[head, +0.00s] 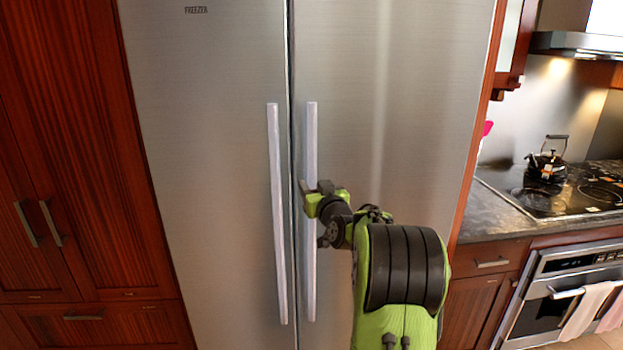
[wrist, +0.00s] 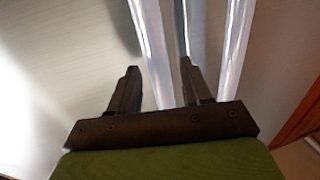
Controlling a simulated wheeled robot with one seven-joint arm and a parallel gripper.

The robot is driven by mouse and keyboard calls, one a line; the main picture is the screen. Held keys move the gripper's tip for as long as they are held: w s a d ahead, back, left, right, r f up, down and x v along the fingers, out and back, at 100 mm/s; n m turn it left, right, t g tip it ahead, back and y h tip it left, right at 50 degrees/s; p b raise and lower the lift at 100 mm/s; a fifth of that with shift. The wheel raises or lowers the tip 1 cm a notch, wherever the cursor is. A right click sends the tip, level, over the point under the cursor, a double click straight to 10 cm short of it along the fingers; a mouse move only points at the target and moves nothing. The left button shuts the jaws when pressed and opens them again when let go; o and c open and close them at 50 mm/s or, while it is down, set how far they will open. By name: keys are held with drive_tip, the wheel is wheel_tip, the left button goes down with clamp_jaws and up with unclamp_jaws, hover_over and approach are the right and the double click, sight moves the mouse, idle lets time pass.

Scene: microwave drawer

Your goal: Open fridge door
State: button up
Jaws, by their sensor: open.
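The stainless fridge has two tall doors with a dark seam between them. The left door (head: 205,180) bears the word FREEZER; the right door (head: 400,110) is the fridge door. Both are shut. The right door's long vertical handle (head: 311,140) is beside the seam, parallel to the freezer handle (head: 272,200). My gripper (head: 314,188) is at the right handle's middle, its fingers on either side of it. In the wrist view my gripper (wrist: 158,78) is open, with one handle bar (wrist: 150,40) between the fingers. Contact cannot be told.
Dark wood cabinets (head: 60,150) stand left of the fridge. On the right are a counter with a stove top (head: 560,190), a black kettle (head: 547,163) and an oven (head: 560,285) with towels. The second handle bar (wrist: 236,40) runs right of the fingers in the wrist view.

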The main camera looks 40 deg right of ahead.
drive_tip(key=shift+x, duration=1.1)
drive_tip(key=shift+s, duration=0.1)
clamp_jaws()
drive_tip(key=shift+a, duration=0.1)
